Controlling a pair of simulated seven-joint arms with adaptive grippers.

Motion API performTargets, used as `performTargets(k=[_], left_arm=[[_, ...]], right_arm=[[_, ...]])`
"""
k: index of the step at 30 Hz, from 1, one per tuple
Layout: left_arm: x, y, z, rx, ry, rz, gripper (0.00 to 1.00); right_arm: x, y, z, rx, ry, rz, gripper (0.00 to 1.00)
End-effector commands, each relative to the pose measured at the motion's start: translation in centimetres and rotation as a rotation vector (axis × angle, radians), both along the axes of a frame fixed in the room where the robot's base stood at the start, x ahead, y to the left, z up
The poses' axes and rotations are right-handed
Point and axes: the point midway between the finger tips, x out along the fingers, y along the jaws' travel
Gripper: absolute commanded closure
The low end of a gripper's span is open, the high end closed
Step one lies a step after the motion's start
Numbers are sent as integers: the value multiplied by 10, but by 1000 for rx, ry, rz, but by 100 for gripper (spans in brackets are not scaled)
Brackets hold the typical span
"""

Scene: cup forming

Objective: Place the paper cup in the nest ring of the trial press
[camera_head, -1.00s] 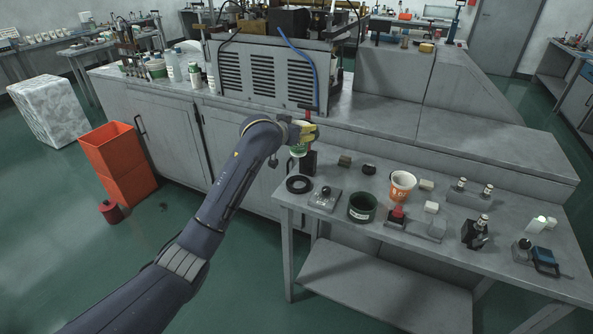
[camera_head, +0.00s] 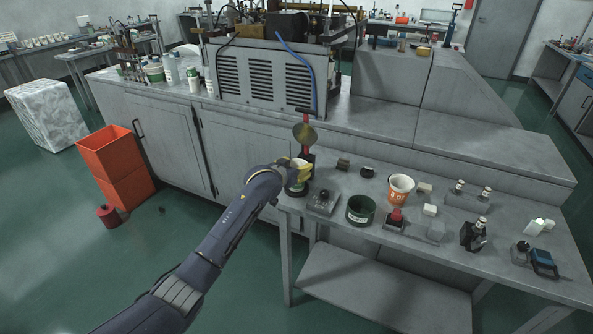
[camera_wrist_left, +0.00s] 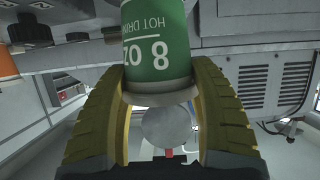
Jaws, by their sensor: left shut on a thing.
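The paper cup (camera_wrist_left: 158,45) is green with white "8 OZ HOT DRINK" lettering. My left gripper (camera_wrist_left: 162,82) is shut on it, with a yellow finger on each side. In the head view my left gripper (camera_head: 303,172) is low at the left end of the grey bench. It is beside the trial press, which has a red post (camera_head: 306,118) and a round disc (camera_head: 304,134). The cup there is mostly hidden by the gripper. The black nest ring is largely covered, so I cannot tell whether the cup is seated in it. My right gripper is not in view.
Close by on the bench stand a grey block with a knob (camera_head: 323,201), a dark green round container (camera_head: 361,208) and an orange-and-white cup (camera_head: 400,190). Several small fixtures fill the right side. A large grey vented cabinet (camera_head: 268,75) stands behind.

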Motion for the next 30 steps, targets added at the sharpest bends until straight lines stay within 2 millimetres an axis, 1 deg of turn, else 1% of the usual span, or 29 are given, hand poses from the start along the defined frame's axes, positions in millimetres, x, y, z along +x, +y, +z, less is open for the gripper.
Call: performTargets(k=[1, 4, 18, 19, 24, 30], left_arm=[[0, 0, -5, 1, 2, 0, 54], [0, 0, -10, 0, 0, 0, 54], [0, 0, -15, 1, 0, 0, 54], [0, 0, -14, 0, -1, 0, 38], [0, 0, -14, 0, -1, 0, 18], [0, 0, -14, 0, -1, 0, 17]], right_arm=[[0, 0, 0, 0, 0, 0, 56], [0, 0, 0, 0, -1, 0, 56], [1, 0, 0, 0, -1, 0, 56], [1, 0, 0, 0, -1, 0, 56], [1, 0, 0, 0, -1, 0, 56], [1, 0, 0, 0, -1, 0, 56]])
